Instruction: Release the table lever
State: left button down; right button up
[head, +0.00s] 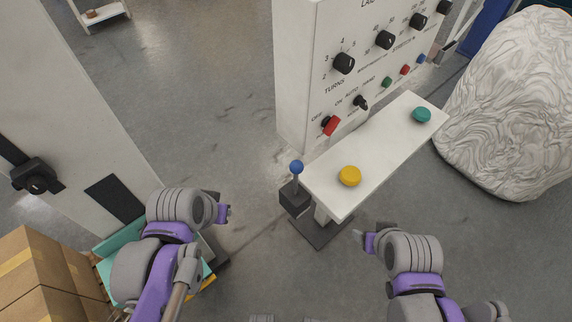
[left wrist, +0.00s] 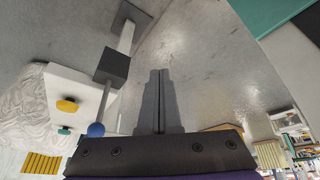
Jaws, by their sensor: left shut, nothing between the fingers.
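The table lever is a thin rod with a blue ball knob (head: 296,167), standing upright on a dark box (head: 294,199) at the left end of the white table (head: 330,192). In the left wrist view the blue knob (left wrist: 96,130) shows left of the fingers, with its rod and the dark box (left wrist: 113,66). My left gripper (head: 224,212) is left of the lever and apart from it. Its fingers (left wrist: 159,73) are shut and empty. My right gripper (head: 366,243) is right of the table's near end; its fingers are too small to judge.
A yellow button (head: 349,176) and a teal button (head: 422,114) sit on the white table. A control panel (head: 345,100) with knobs stands behind it. A large wrapped bundle (head: 520,110) is at right, cardboard boxes (head: 40,265) at lower left.

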pick_arm(q)
jog(key=w+d+r+m+g+h+b, duration=0.1)
jog(key=w+r+m+g+h, duration=0.1)
jog(key=w, duration=0.6)
jog(key=w+d+r+m+g+h+b, duration=0.1)
jog(key=w+r+m+g+h+b, duration=0.1)
jog(key=w+r+m+h, duration=0.3)
jog(key=w+r, duration=0.2)
jog(key=w, duration=0.1)
jog(key=shift+w+d+r+m, duration=0.15)
jog(key=shift+w+d+m, duration=0.05)
jog(key=shift+m, duration=0.1)
pick_arm(e)
jog(key=f, duration=0.1)
jog(key=s+f, duration=0.1)
jog(key=f, duration=0.2)
jog(key=shift+s+f, duration=0.2)
jog(key=shift+s, duration=0.05)
pick_arm(q)
jog(key=s+d+f, duration=0.1)
jog(key=d+f, duration=0.6)
jog(key=d, duration=0.2)
jog(key=shift+s+d, duration=0.3)
pick_arm(e)
jog(key=shift+r, duration=0.15)
